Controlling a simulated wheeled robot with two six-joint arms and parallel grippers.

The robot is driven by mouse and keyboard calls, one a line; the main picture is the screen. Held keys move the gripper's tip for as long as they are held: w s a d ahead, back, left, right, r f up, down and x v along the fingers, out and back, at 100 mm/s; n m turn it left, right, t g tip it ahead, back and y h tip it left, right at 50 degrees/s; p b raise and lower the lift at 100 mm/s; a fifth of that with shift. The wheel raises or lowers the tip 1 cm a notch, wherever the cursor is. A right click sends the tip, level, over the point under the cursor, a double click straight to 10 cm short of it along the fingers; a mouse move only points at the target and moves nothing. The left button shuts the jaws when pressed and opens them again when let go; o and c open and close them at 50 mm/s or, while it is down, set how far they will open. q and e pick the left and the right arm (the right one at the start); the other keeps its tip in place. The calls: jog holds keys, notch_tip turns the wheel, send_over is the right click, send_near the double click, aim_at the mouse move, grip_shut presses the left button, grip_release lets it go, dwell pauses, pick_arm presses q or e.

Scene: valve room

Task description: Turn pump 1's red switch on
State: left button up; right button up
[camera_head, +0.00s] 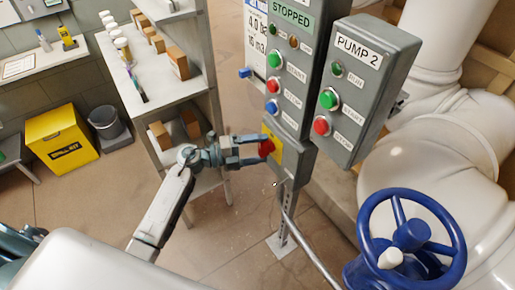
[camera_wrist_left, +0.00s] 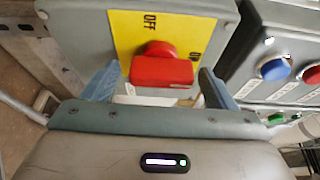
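The red switch (camera_head: 266,147) sits on a yellow plate (camera_head: 276,148) on the grey box below pump 1's panel. In the left wrist view the red switch (camera_wrist_left: 161,68) shows a wide handle on the yellow plate (camera_wrist_left: 125,30), with OFF lettered above it and a partly covered ON at the right. Which mark the handle points to, I cannot tell. My left gripper (camera_head: 252,150) is in front of the switch. In the left wrist view its two fingers (camera_wrist_left: 160,88) stand apart on either side of the handle, with visible gaps. My right gripper is not in view.
Pump 1's panel (camera_head: 291,62) reads STOPPED and has green, red and blue buttons. The PUMP 2 box (camera_head: 365,85) is close at the right. A blue handwheel (camera_head: 410,236) is at lower right. A white shelf (camera_head: 150,88) with bottles and boxes stands left of my gripper.

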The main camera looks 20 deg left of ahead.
pick_arm(q)
jog(key=shift+a, duration=0.15)
jog(key=shift+s+a+f, duration=0.1)
jog(key=shift+s+a, duration=0.1)
jog(key=shift+a, duration=0.05)
jog(key=b+v, duration=0.3)
jog(key=v, duration=0.7)
jog(key=shift+b, duration=0.3)
